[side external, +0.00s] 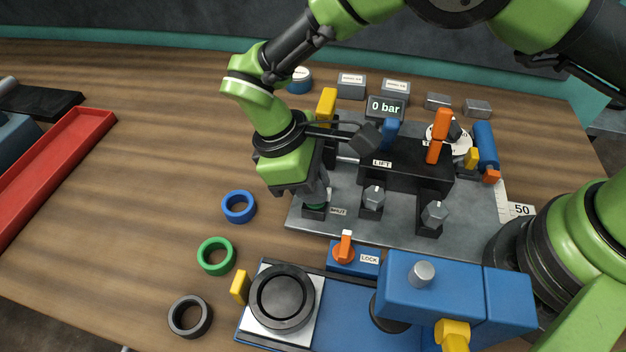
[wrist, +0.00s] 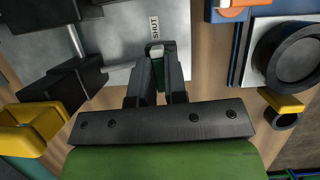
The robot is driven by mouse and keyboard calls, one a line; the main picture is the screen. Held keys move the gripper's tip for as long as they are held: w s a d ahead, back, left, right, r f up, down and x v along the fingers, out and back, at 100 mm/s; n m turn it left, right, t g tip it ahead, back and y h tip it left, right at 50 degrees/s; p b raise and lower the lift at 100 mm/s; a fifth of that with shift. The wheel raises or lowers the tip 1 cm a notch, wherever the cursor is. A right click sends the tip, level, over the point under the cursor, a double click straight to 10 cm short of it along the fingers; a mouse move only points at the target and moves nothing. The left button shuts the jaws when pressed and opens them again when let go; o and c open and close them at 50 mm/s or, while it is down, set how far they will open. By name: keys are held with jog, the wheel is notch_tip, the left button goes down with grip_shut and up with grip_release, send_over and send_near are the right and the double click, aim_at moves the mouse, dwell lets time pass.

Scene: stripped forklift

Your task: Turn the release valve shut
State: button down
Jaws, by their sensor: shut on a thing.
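The release valve (side external: 314,212) is at the left front of the grey plate, next to a label reading SHUT (side external: 338,211). My gripper (side external: 317,196) is over it, pointing down, and is shut on its knob. In the wrist view the pale end of the valve knob (wrist: 156,51) and some green show between and beside the dark fingers of my gripper (wrist: 158,78). The SHUT label (wrist: 155,28) lies just beyond it. The fingers and wrist hide most of the knob, so I cannot tell its exact angle.
Two grey knobs (side external: 373,198) stand right of the valve. Behind are a black LIFT block (side external: 408,165) with blue and orange levers, and a display (side external: 386,108) reading 0 bar. An orange LOCK switch (side external: 344,247) is in front. Loose rings (side external: 216,256) lie left, among clear wood.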

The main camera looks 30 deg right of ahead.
jog(key=c, duration=1.2)
grip_release()
jog(key=shift+o, duration=0.2)
jog(key=v, duration=1)
jog(key=s+d+r+m+t+y, duration=0.1)
jog(key=d+r+m+t+y, duration=0.3)
jog(key=d+r, duration=0.9)
jog(key=s+d+r+m+t, duration=0.2)
jog(key=s+d+m+t, duration=0.1)
jog(key=s, duration=0.4)
jog(key=s+d+r+m+t+y, duration=0.1)
jog(key=s+d+r+m+t, duration=0.1)
jog(key=s+m, duration=0.4)
jog(key=s+d+t, duration=0.1)
jog(key=d, duration=0.1)
jog(key=shift+s+d+m, duration=0.3)
jog(key=shift+s+d, duration=0.1)
